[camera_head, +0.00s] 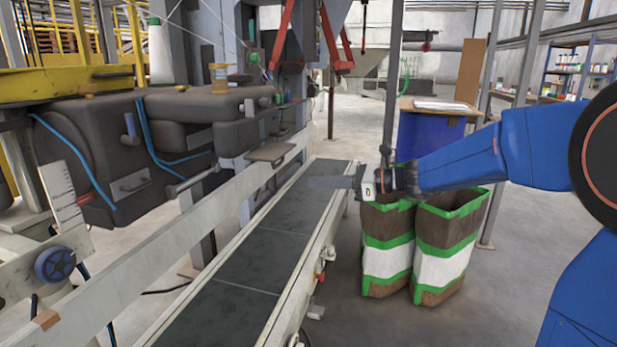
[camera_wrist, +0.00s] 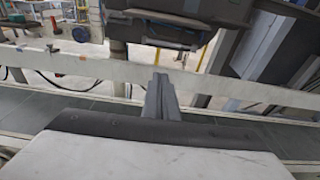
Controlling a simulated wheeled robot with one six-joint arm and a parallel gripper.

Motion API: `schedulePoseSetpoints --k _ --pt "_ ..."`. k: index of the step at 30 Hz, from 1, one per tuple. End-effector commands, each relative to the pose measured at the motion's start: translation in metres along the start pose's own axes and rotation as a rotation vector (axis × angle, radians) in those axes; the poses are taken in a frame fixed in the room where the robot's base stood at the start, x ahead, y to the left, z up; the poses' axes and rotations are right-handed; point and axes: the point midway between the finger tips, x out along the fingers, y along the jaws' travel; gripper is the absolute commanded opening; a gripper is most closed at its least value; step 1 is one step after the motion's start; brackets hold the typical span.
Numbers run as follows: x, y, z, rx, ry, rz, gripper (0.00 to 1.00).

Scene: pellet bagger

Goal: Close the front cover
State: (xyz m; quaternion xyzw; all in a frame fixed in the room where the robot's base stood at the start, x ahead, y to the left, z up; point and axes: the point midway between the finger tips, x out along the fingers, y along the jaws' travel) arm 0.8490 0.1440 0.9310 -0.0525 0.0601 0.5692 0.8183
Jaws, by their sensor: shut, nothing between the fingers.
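A dark grey machine head (camera_head: 190,125) with rounded housings hangs at the left, beside the conveyor. At its right end a small flat plate (camera_head: 270,152) sticks out low toward the conveyor. This may be the front cover, swung open, but I cannot tell for sure. My gripper (camera_head: 312,182) is above the conveyor's far part, to the right of the plate and apart from it. In the wrist view my gripper (camera_wrist: 158,80) shows its fingers together and empty, pointing toward the underside of the machine head (camera_wrist: 180,20).
The conveyor belt (camera_head: 245,260) runs under my gripper, with a pale side rail (camera_head: 150,250) between it and the machine. Two filled bags (camera_head: 445,245) with green and white bands stand right of the conveyor. A blue drum (camera_head: 425,135) stands behind them.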

Motion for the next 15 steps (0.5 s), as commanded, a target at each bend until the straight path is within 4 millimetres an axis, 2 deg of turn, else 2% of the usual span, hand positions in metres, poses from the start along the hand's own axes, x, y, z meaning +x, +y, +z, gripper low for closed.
schedulePoseSetpoints --k 5,15 --pt "0.018 0.001 0.0 -0.001 0.001 0.004 0.0" --pt "0.076 0.002 -0.001 -0.002 0.002 0.005 0.0"
